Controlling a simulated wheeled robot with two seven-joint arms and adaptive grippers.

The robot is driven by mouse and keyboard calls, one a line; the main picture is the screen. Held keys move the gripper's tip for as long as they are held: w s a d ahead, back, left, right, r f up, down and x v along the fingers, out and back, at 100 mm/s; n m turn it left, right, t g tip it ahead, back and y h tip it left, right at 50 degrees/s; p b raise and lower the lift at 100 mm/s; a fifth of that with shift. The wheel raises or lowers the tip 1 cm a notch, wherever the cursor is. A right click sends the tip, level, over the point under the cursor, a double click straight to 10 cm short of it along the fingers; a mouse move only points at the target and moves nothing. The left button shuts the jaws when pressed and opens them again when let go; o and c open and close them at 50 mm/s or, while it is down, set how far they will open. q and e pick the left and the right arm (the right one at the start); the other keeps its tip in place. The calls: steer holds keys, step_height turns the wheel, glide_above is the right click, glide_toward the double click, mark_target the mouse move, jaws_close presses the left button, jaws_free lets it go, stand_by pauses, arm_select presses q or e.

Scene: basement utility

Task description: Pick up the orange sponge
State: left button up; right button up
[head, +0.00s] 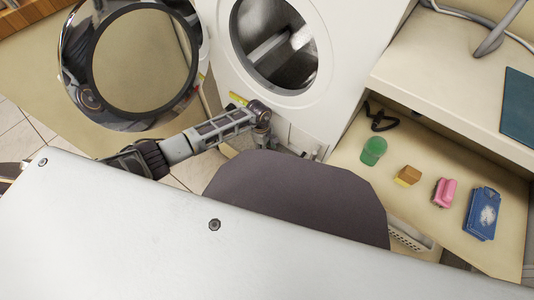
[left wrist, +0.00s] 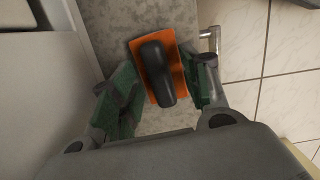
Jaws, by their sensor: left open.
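In the left wrist view an orange, flat, roughly rectangular piece with a dark rounded handle on top, the orange sponge (left wrist: 177,62), lies on a grey surface. My left gripper (left wrist: 160,88) is open, with one green-padded finger on each side of it. The left finger is close to its edge; I cannot tell whether either finger touches it. In the head view my left gripper (head: 262,130) is low in front of the washing machine, seen small and partly hidden. I cannot make out the sponge there. My right gripper is not in view.
The white washing machine (head: 338,35) stands behind the left gripper, its round door (head: 75,65) open to the left. On the shelf (head: 350,150) at right are a green container (head: 373,150), a brown-yellow block (head: 407,175), a pink item (head: 445,192) and a blue box (head: 482,213).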

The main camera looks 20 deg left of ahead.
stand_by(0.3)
arm_select(q)
jaws_close()
steer(key=shift+r, duration=0.15)
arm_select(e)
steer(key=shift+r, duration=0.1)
arm_select(q)
step_height(320, 180, up, 8)
steer(key=p, duration=0.3)
steer(key=shift+f, duration=0.2)
steer(key=shift+r+p, duration=0.4)
steer(key=shift+r, duration=0.7)
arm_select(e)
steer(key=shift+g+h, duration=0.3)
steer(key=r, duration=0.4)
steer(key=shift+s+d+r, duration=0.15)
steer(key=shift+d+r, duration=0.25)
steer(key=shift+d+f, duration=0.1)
